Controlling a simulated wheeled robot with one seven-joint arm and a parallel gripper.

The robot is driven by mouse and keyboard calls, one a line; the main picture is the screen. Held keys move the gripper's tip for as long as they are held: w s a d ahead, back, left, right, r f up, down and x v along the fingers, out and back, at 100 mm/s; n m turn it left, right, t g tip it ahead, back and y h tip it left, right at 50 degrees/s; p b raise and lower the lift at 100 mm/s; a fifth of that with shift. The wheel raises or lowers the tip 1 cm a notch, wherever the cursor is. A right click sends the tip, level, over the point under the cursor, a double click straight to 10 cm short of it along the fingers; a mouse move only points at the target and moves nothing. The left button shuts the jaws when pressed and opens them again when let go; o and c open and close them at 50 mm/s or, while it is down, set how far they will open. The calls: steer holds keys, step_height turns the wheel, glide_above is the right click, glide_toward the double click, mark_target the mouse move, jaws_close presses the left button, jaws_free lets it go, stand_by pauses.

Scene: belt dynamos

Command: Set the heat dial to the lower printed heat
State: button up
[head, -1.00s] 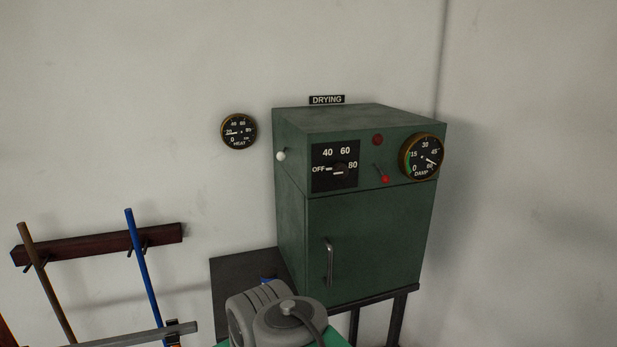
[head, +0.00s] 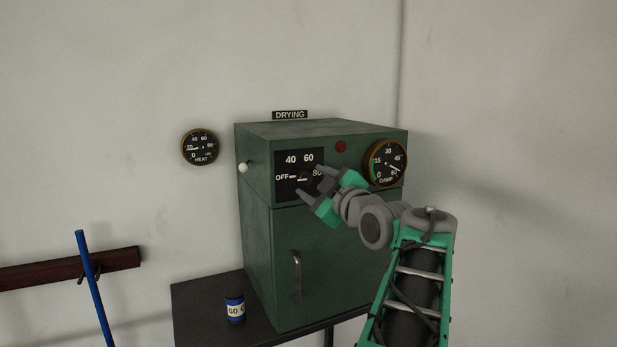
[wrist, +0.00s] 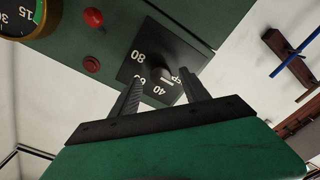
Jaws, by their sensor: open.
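The heat dial (head: 303,181) is a dark knob on a black plate printed OFF, 40, 60 and 80, on the front of the green drying cabinet (head: 258,245). Its white line appears to point at OFF. The dial also shows in the wrist view (wrist: 161,76). My gripper (head: 311,181) is open, its fingers on either side of the dial. I cannot tell whether they touch it. In the wrist view my gripper (wrist: 162,80) straddles the dial. A dark blue can (head: 235,309) has a white label reading 60 and a second, cut-off number.
The can stands on the dark shelf at the cabinet's lower left. A HEAT gauge (head: 200,147) hangs on the wall. A DAMP gauge (head: 385,163), a red lamp (head: 341,147) and a red-tipped lever (wrist: 93,17) are on the panel. A white knob (head: 244,167) sticks out at the left.

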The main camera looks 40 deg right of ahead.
mark_target(303, 177)
steer(key=shift+x, duration=1.5)
steer(key=shift+c, duration=0.4)
jaws_close()
